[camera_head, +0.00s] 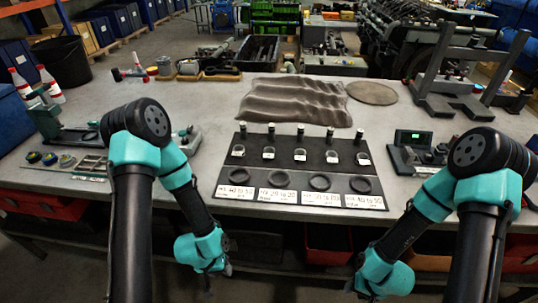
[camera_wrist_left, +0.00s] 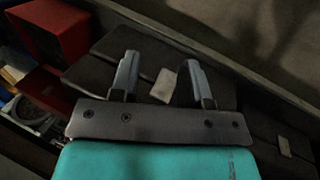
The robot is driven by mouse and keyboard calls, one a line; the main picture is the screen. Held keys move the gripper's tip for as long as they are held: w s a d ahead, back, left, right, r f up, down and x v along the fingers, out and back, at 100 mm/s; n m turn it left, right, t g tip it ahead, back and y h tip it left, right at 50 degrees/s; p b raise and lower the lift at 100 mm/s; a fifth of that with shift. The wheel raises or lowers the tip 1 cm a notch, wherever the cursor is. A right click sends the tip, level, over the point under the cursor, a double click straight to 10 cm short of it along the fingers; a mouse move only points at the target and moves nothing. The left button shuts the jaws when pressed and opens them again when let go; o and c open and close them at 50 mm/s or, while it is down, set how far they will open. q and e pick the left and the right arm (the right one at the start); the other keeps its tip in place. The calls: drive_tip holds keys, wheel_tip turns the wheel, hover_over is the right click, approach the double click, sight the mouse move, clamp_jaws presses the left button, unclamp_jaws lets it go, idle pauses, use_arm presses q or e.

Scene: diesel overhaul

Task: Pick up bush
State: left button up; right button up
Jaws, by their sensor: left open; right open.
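A black board (camera_head: 300,165) lies on the bench in the head view. Several small dark upright cylinders (camera_head: 301,131) stand along its back edge, and several dark rings (camera_head: 320,182) lie near its front. I cannot tell for certain which piece is the bush. My left gripper (camera_head: 212,284) hangs low before the bench's front edge, left of the board and away from it. The left wrist view shows its two fingers (camera_wrist_left: 158,75) apart with nothing held between them. My right gripper (camera_head: 362,291) hangs low before the bench on the right; its fingers are barely visible.
White label cards (camera_head: 322,198) line the board's front. A wavy grey cloth (camera_head: 293,100) and a round mat (camera_head: 372,93) lie behind it. A device with a green screen (camera_head: 411,137) stands to the right. Red bins (camera_head: 328,238) and dark boxes (camera_wrist_left: 230,85) sit below the bench top.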

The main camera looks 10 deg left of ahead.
idle(0.3)
use_arm(q)
drive_tip(key=o, duration=1.1)
